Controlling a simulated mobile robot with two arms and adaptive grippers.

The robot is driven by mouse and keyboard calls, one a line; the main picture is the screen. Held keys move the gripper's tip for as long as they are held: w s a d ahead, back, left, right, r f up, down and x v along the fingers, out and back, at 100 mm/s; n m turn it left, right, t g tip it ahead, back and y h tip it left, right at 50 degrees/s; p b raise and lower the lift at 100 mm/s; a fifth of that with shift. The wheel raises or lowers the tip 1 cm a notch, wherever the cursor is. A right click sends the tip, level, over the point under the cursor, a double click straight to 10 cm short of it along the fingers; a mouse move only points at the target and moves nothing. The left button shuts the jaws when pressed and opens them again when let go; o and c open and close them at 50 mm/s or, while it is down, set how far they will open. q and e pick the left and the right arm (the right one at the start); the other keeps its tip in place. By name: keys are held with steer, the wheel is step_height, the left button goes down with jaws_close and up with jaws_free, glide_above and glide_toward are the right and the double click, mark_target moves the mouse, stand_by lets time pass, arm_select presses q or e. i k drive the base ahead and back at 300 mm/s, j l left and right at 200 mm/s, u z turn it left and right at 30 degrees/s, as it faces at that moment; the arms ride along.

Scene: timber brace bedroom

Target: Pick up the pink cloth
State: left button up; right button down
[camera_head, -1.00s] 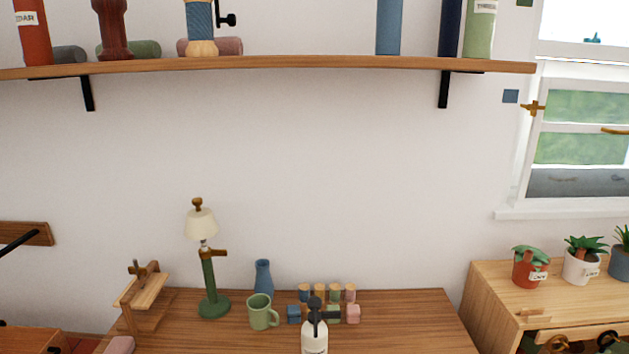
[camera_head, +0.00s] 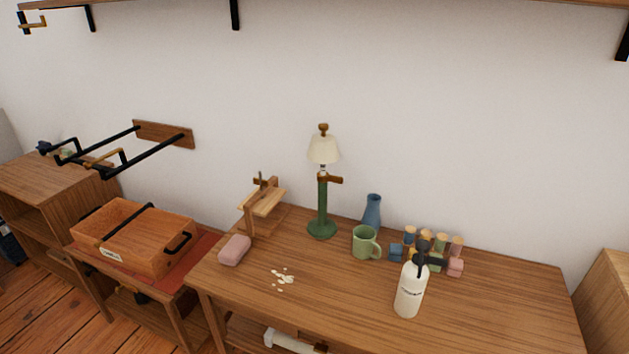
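A pink, rounded block-like thing (camera_head: 235,250) lies on the left end of the wooden table (camera_head: 340,300). It could be a folded cloth or a sponge; I cannot tell which. Pale crumbs or a spill (camera_head: 283,278) lie on the table to its right. Neither of my grippers is in view.
Behind the pink thing stands a small wooden stand (camera_head: 262,205). Further right are a green lamp (camera_head: 321,210), a blue vase (camera_head: 372,212), a green mug (camera_head: 364,244), coloured blocks (camera_head: 455,267) and a white spray bottle (camera_head: 410,292). A wooden crate (camera_head: 130,240) sits left, on a lower table.

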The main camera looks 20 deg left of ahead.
mark_target(231, 254)
steer(key=u, duration=1.2)
